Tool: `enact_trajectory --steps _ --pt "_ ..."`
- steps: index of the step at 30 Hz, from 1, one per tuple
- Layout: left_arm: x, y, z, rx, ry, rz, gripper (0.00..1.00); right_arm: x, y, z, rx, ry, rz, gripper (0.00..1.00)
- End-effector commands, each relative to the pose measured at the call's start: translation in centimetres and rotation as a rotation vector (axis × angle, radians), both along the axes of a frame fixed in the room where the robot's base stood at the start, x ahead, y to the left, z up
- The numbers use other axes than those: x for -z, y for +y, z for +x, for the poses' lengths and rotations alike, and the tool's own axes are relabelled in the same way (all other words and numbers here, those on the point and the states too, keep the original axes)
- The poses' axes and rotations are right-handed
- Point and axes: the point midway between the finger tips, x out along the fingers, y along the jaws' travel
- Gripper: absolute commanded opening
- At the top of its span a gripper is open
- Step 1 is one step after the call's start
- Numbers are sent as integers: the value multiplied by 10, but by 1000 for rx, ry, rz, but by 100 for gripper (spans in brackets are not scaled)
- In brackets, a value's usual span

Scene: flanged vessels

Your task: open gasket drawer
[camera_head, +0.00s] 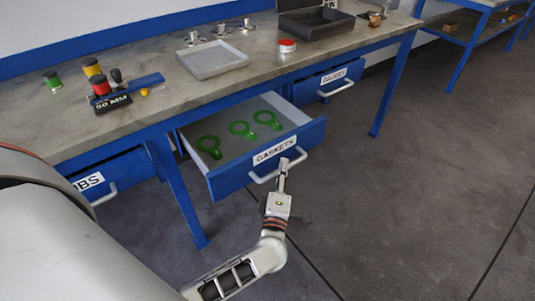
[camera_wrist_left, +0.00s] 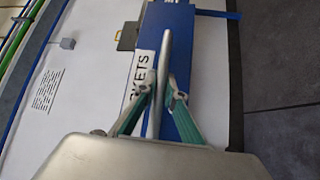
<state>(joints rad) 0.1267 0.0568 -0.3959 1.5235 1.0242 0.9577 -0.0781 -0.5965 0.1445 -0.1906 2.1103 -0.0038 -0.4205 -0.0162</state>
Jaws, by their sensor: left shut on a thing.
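The gasket drawer (camera_head: 225,181) is blue with a white GASKETS label, and it stands pulled out from under the bench. Several green ring gaskets with tabs (camera_head: 241,129) lie inside it. My right gripper is in neither view.
The workbench (camera_head: 150,90) holds a grey tray (camera_head: 212,60), a dark bin (camera_head: 315,23), a red-lidded tin (camera_head: 287,46) and a 90 MM block (camera_head: 112,102). A shut GAUGES drawer (camera_head: 335,78) is to the right. Blue bench legs (camera_head: 393,85) flank the drawers. Floor at right is clear.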

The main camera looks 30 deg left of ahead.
Motion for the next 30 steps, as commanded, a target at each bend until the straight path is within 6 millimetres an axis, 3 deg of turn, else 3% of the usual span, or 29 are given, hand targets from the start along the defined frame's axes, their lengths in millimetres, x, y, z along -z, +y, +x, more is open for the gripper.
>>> enact_trajectory --steps 6,12,29,30 --pt "1 -43 -18 0 3 -4 0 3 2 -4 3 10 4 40" --pt "1 -66 -28 -1 1 -2 0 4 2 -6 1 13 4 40" --pt "1 -77 -32 -1 1 0 0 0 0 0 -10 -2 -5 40" --pt "1 -77 -32 -1 1 0 12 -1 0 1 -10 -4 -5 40"
